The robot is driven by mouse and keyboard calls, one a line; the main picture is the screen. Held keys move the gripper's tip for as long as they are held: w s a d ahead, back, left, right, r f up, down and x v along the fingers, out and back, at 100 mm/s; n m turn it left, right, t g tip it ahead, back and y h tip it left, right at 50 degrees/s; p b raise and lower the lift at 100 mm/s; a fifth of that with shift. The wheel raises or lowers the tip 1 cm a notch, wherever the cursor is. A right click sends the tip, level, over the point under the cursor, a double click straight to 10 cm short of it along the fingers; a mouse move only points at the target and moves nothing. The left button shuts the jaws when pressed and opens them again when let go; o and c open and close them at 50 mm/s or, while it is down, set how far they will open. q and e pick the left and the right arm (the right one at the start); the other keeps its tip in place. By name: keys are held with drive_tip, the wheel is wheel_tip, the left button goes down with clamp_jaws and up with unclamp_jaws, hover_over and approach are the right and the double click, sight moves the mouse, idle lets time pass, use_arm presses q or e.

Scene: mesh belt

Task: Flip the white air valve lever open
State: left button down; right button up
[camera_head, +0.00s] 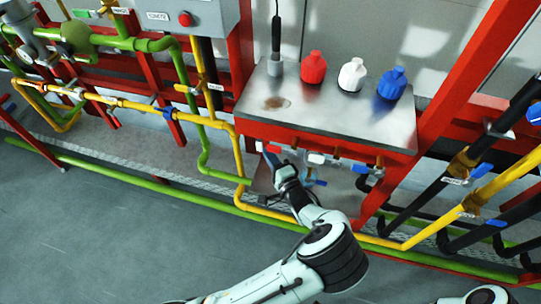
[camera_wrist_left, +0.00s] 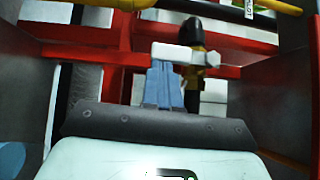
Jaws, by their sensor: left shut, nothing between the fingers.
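A white lever-like bar (camera_wrist_left: 178,52) lies across the middle of the left wrist view, with a pale knob at its right end and a dark and yellow fitting behind it. My left gripper (camera_wrist_left: 165,75) is shut and empty. Its blue-grey fingertips are just below the bar and overlap it in the picture; I cannot tell if they touch. In the head view my left gripper (camera_head: 270,156) is under the front edge of the steel-topped bench. The lever is too small and partly hidden there to make out surely. My right gripper is not in view.
The steel-topped bench (camera_head: 330,120) carries red (camera_head: 313,68), white (camera_head: 351,75) and blue (camera_head: 391,84) bottles. A yellow pipe (camera_head: 240,170) runs left of my gripper. A red post (camera_head: 465,75) stands at right. The grey floor in front is clear.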

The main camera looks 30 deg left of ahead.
sight(258, 150)
use_arm(q)
drive_tip(key=shift+a+f+m, duration=0.15)
drive_tip(key=shift+a+m, duration=0.1)
drive_tip(key=shift+m, duration=0.05)
drive_tip(key=m, duration=0.1)
drive_tip(key=a+m+t+y, duration=0.2)
drive_tip(key=shift+s+a+f, duration=0.2)
drive_tip(key=shift+s+f, duration=0.2)
drive_tip(key=s+a+r+m+t+h+p, duration=0.1)
drive_tip(key=a+r+m+t+p, duration=0.2)
drive_tip(key=a+m+t+p, duration=0.4)
drive_tip(key=m+t+p, duration=0.1)
drive_tip(key=m, duration=0.2)
drive_tip(key=shift+s+r+m, duration=0.3)
drive_tip(key=shift+r, duration=0.05)
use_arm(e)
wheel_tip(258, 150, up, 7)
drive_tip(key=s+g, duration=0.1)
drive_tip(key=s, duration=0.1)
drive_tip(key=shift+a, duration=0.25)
use_arm(q)
drive_tip(key=shift+a+r, duration=0.1)
drive_tip(key=shift+r, duration=0.05)
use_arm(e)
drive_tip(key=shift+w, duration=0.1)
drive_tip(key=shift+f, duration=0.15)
